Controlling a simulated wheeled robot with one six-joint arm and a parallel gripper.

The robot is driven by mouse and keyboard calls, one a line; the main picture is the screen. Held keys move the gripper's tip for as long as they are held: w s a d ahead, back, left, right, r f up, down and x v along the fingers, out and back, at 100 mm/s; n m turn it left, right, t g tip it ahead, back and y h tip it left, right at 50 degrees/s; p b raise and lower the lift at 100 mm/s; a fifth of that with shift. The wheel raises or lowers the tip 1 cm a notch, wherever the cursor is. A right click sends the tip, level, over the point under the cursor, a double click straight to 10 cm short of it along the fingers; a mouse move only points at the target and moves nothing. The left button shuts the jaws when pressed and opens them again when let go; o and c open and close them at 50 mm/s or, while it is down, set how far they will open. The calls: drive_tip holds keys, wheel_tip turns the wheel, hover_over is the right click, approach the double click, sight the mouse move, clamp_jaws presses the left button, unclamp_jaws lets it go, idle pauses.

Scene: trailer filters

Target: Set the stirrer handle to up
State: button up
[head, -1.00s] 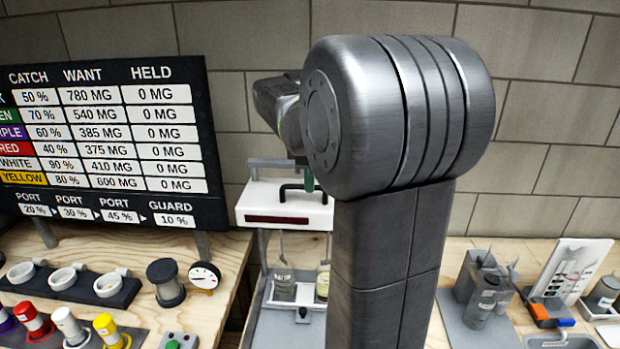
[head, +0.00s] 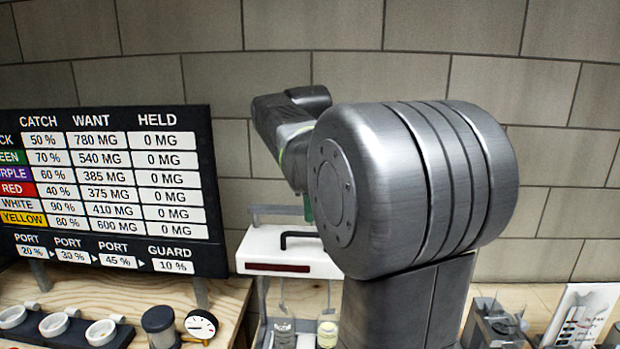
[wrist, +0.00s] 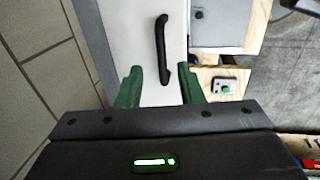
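The stirrer is a white box with a dark red strip on its front (head: 265,255). Its black handle (head: 300,236) is a bent bar on the top of the box. In the wrist view the handle (wrist: 162,45) runs lengthwise over the white top (wrist: 137,30), its near end between the lines of my fingers. My gripper (wrist: 160,88) is open, with green fingers on either side and nothing between them touching. In the head view one green finger of my gripper (head: 308,208) shows just above the handle. My arm hides the box's right part.
Below the box stand glass vessels (head: 284,333). A dark board of figures (head: 105,190) stands left, with white cups (head: 55,324) and a gauge (head: 201,324) in front. A glass container (head: 500,325) and white card (head: 580,315) are at the right. A wall closes the back.

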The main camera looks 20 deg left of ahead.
sight(312, 234)
wheel_tip(312, 234, up, 8)
drive_tip(key=s, duration=0.1)
drive_tip(key=shift+s+d, duration=0.2)
drive_tip(key=shift+s, duration=0.05)
drive_tip(key=w+f, duration=0.1)
drive_tip(key=f, duration=0.8)
drive_tip(key=w+f, duration=0.1)
drive_tip(key=f, duration=0.4)
drive_tip(key=shift+w+a+f, duration=0.2)
drive_tip(key=shift+w+a, duration=0.1)
drive_tip(key=shift+f+b, duration=0.3)
drive_tip(key=shift+b, duration=0.05)
drive_tip(key=shift+s+d, duration=0.1)
